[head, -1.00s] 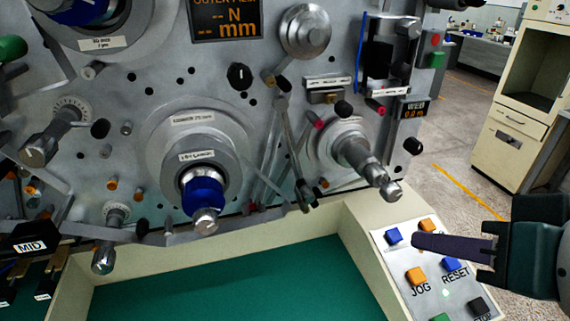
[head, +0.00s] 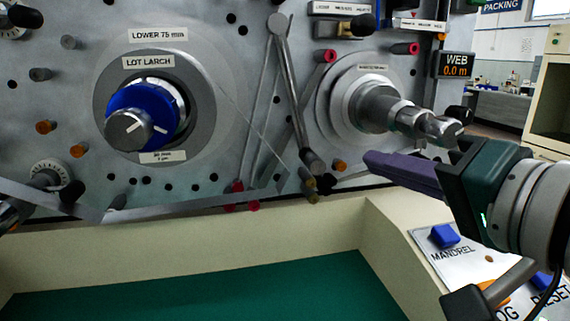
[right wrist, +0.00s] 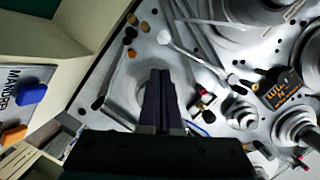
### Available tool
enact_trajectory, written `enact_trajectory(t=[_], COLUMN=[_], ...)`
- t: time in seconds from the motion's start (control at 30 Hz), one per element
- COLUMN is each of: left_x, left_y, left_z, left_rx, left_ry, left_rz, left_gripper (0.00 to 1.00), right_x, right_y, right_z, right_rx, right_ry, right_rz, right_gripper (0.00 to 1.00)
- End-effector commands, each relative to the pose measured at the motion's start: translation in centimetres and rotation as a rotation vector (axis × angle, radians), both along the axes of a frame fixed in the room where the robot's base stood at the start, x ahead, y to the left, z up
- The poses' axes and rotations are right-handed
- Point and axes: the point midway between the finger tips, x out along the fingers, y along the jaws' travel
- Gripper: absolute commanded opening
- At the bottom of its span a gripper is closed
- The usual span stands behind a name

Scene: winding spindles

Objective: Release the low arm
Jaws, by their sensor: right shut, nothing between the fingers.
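A slim metal arm (head: 294,85) hangs from a round pivot on the machine face and slants down to the right. Its lower end is near brass and orange pegs, and I cannot tell whether it touches them. It also shows in the right wrist view (right wrist: 188,52) as a pale bar. I cannot tell for certain that this is the low arm. My right gripper (head: 372,160) is shut and empty, its purple fingers pointing left, below the right spindle and to the right of the arm's lower end. My left gripper is not in view.
The right spindle (head: 385,108) juts out just above my right gripper. A larger spindle with a blue ring (head: 125,103) sits at left. A button panel with a blue MANDREL button (head: 444,236) is below my gripper. The green tray floor (head: 220,285) is clear.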

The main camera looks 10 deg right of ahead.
Motion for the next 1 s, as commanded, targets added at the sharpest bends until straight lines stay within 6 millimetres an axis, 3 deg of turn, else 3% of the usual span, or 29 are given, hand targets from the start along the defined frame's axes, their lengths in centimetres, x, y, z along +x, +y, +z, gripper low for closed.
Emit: enact_trajectory(t=[0.37,0.8,1.0], left_x=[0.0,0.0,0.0], left_y=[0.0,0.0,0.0], left_z=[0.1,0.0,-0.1], left_rx=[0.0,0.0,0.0], left_ry=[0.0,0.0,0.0], left_rz=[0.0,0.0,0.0], left_gripper=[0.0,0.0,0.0], right_x=[0.7,7.7,9.3], right_y=[0.1,1.8,2.3], right_z=[0.0,-1.0,-1.3], right_rx=[-0.002,-0.004,-0.003], right_ry=[-0.001,0.0,0.001], right_rz=[-0.002,-0.001,0.0], right_gripper=[0.0,0.0,0.0])
